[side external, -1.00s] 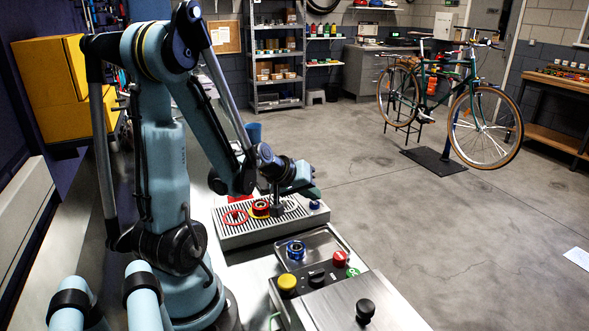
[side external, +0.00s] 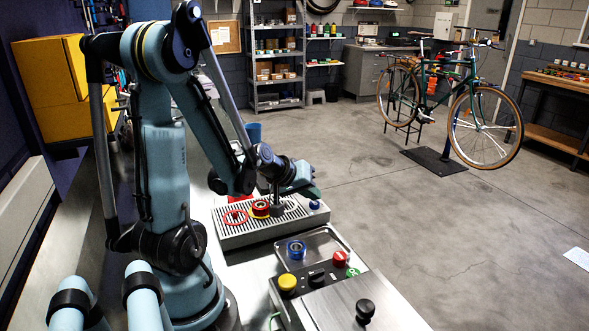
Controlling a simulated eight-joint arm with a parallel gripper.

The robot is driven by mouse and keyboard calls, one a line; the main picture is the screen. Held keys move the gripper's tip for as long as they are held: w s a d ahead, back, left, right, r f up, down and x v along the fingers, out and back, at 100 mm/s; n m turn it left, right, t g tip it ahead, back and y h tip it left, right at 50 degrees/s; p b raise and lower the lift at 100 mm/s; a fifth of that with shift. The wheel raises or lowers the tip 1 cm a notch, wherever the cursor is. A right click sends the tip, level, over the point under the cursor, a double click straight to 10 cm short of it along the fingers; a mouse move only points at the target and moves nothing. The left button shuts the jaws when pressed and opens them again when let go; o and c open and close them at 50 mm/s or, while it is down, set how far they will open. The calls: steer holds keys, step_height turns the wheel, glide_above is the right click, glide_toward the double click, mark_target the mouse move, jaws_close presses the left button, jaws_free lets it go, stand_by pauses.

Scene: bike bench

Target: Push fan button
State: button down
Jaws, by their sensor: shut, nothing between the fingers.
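No button carries a readable fan label, so I cannot tell which one is the fan button. A control panel (side external: 303,292) at the front of the bench has a yellow button (side external: 287,283), a black knob (side external: 317,276), a red button (side external: 340,258) and a small green piece (side external: 352,272). A small blue knob-like piece (side external: 314,204) sits at the right end of the grille tray (side external: 262,232). My gripper (side external: 309,193) is shut and empty, just above and beside that blue piece. I cannot tell whether they touch. It is apart from the control panel.
Red and yellow rings (side external: 236,217) lie on the grille tray, with a dark post under my wrist. A metal tray (side external: 318,245) with a blue ring (side external: 296,250) lies between grille and panel. A black knob (side external: 365,309) stands on the front plate. A bicycle (side external: 440,95) stands well behind.

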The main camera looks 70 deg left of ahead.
mark_target(311, 204)
steer(key=shift+f, duration=0.45)
stand_by(0.4)
steer(key=shift+r, duration=0.55)
steer(key=shift+r, duration=2.9)
